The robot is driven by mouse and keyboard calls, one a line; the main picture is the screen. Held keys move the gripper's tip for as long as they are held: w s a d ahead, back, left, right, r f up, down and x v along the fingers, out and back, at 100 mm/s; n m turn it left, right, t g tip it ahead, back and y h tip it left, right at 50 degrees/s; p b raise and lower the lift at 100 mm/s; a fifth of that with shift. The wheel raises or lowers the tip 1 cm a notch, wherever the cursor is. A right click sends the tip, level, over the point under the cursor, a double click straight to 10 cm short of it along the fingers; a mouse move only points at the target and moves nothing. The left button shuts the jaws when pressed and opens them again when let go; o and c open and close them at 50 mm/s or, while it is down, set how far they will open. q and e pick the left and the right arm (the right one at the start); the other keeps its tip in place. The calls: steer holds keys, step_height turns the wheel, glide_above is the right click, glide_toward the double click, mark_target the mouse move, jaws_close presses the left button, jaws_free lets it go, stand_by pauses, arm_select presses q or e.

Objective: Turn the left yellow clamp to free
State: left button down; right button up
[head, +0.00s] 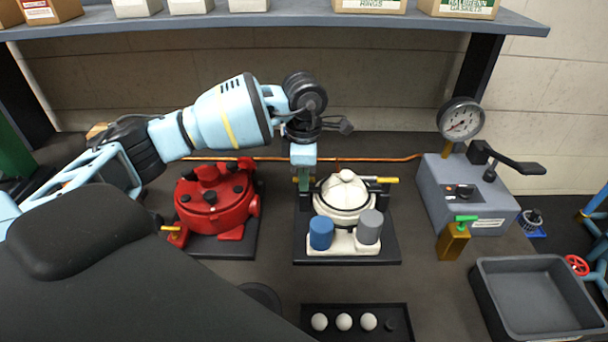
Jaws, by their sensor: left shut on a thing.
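A white motor (345,196) with a blue cap (321,232) and a grey cap (369,226) in front sits on a dark base plate. On its right side the right yellow clamp (387,180) sticks out sideways. My left gripper (303,178) reaches down from above at the motor's left side. It is shut at the place of the left yellow clamp, and its hand and fingers hide that clamp almost wholly. How far the clamp is turned cannot be seen. My right gripper is not in view.
A red motor (215,200) stands to the left, under my left arm. To the right are a grey gauge box (465,200) with a black lever and an empty grey bin (535,300). A black tray (357,312) with white balls lies in front. A shelf (280,20) with boxes runs behind.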

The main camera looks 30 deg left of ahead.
arm_select(q)
steer(key=shift+m, duration=0.3)
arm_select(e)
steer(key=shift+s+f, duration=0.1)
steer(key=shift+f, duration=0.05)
arm_select(q)
steer(key=m+b, duration=0.1)
steer(key=m, duration=0.2)
steer(key=shift+f+m, duration=0.1)
steer(key=shift+m, duration=0.3)
steer(key=m+b, duration=0.1)
steer(key=m, duration=0.4)
steer(key=shift+b, duration=0.35)
steer(key=m+b, duration=0.1)
steer(key=m, duration=0.3)
steer(key=shift+m+b, duration=1.05)
steer(key=shift+m, duration=1.15)
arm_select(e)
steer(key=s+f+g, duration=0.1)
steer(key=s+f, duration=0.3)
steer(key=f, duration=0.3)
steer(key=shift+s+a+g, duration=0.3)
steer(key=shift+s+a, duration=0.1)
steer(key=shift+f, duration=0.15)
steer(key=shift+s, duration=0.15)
